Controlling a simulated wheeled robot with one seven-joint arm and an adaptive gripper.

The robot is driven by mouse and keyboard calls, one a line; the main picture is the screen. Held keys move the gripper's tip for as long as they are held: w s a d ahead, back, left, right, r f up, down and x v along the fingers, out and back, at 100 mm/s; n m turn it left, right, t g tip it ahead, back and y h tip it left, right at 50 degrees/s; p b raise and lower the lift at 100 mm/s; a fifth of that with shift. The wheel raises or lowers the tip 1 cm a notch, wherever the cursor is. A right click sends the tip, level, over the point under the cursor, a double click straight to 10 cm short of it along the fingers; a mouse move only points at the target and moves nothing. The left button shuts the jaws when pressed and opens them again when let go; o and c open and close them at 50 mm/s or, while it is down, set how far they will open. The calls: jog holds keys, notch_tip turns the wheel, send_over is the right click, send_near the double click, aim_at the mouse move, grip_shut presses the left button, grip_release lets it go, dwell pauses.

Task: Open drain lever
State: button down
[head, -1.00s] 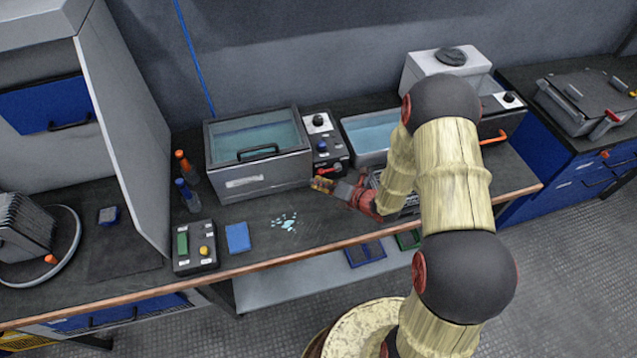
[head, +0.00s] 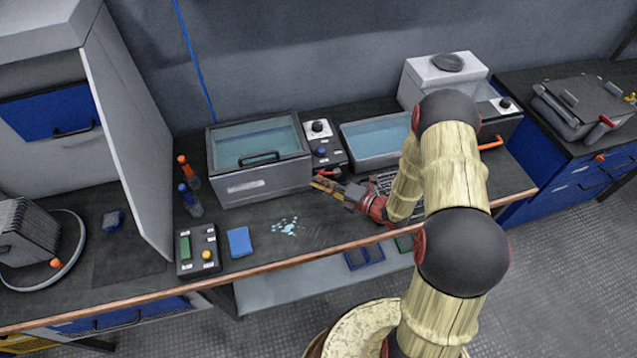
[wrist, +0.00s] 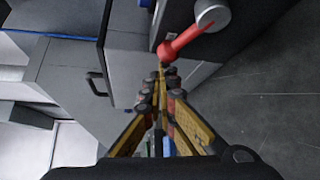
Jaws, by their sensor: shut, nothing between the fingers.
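The red drain lever (wrist: 187,40) sticks out from a grey pivot (wrist: 212,15) on the tank's side in the wrist view. In the head view a small part of the lever (head: 330,172) shows at the base of the control box, just above my fingers. My gripper (head: 318,183) is shut and empty, low over the bench in front of the box. In the wrist view my gripper (wrist: 160,74) has its fingertips close to the lever's free end; I cannot tell whether they touch.
A lidded tank (head: 262,185) stands left of the control box (head: 326,145), and an open basin (head: 376,140) stands right. Blue-white spill drops (head: 285,226), a blue pad (head: 240,242) and a button box (head: 197,250) lie on the bench.

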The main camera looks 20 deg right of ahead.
jog(key=d+r+m+t+y+p, duration=0.1)
jog(key=d+r+m+p, duration=0.1)
jog(key=d+r+p, duration=0.2)
jog(key=shift+d+p, duration=0.15)
jog(key=shift+p, duration=0.25)
dwell(0.4)
jog(key=shift+r, duration=0.15)
